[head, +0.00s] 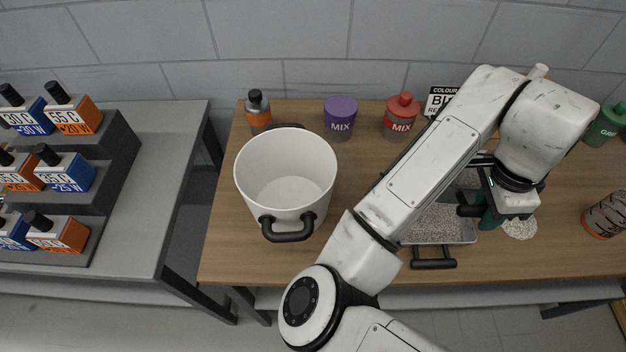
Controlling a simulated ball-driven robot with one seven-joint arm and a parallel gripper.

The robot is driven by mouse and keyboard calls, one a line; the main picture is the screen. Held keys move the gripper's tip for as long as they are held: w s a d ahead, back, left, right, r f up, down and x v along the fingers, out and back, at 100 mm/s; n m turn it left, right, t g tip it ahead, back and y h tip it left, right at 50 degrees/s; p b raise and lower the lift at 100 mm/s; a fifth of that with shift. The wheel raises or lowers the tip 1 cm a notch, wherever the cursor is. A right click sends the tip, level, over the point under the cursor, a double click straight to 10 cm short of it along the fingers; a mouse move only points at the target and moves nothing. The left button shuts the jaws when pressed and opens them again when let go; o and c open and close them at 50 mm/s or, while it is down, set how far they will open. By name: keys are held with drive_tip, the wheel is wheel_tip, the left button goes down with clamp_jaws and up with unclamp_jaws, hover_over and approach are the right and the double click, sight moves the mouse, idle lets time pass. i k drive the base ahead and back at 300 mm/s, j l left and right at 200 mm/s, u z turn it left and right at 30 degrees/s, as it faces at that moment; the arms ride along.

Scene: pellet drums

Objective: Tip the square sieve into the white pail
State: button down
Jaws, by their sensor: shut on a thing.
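The white pail (257,195) stands upright at the left of the wooden table. Its wide mouth is open, its visible inside is bare, and black handles are at front and back. A shallow metal square pan (411,238), which looks like the square sieve, holds pale speckled pellets and has a black front handle (433,263). My arm hides much of it.
An orange-grey bottle (258,112), purple-lidded tub (340,117), red-topped bottle (401,116) and sign (438,101) line the back. A striped can (605,214) and green bottle (604,125) stand right. Table is clear between pail and pan.

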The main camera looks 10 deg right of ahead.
sight(286, 175)
drive_tip(key=i+j+z, duration=0.2)
drive_tip(key=i+j, duration=0.15)
drive_tip(key=j, duration=0.25)
drive_tip(key=i+j, duration=0.2)
drive_tip(key=j, duration=0.15)
drive_tip(key=i+j+z, duration=0.15)
drive_tip(key=j, duration=0.2)
drive_tip(key=i+j+z, duration=0.1)
drive_tip(key=j, duration=0.25)
drive_tip(key=k+z, duration=0.35)
drive_tip(key=k+l+z, duration=0.1)
drive_tip(key=z, duration=0.25)
drive_tip(key=k+l+z, duration=0.2)
drive_tip(key=z, duration=0.15)
drive_tip(key=k, duration=0.05)
